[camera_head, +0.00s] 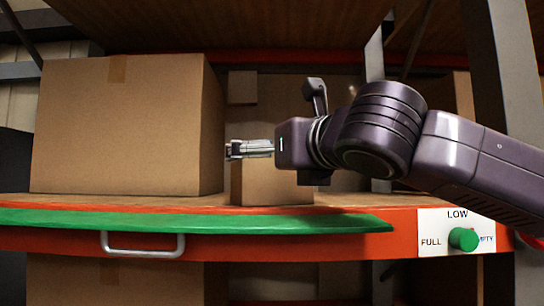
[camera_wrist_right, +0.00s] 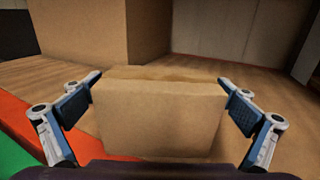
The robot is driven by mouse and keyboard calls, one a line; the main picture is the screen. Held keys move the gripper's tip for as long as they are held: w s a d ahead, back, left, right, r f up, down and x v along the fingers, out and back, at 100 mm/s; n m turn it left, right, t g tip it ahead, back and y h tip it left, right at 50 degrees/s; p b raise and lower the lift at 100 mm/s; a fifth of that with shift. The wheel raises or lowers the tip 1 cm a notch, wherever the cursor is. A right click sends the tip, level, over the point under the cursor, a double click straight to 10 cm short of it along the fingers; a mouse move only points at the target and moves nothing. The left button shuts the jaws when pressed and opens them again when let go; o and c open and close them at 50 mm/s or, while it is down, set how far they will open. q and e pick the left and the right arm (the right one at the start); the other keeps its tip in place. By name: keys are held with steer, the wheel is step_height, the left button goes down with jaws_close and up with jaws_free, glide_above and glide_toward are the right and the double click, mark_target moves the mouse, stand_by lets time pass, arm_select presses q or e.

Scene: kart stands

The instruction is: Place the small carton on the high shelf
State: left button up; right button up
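The small carton (camera_head: 272,182), a plain brown box, stands upright on the shelf (camera_head: 350,202) near its front edge. In the right wrist view the carton (camera_wrist_right: 158,118) lies between the two fingers of my right gripper (camera_wrist_right: 160,95). One finger is at each side, close to the carton's edges, and I cannot tell whether both pads press on it. In the head view my right gripper (camera_head: 236,150) reaches in from the right and overlaps the carton's upper part. My left gripper is not in view.
A large carton (camera_head: 125,130) stands just left of the small one. More boxes are behind. A green strip (camera_head: 190,222) and metal handle (camera_head: 143,254) are on the shelf front. A green knob (camera_head: 463,239) on a white label is at right. A grey post (camera_head: 500,70) rises there.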

steer(key=shift+r, duration=0.1)
steer(key=b+v, duration=0.4)
steer(key=v, duration=0.7)
steer(key=shift+b, duration=0.3)
steer(key=shift+s+d, duration=0.15)
steer(key=shift+s, duration=0.35)
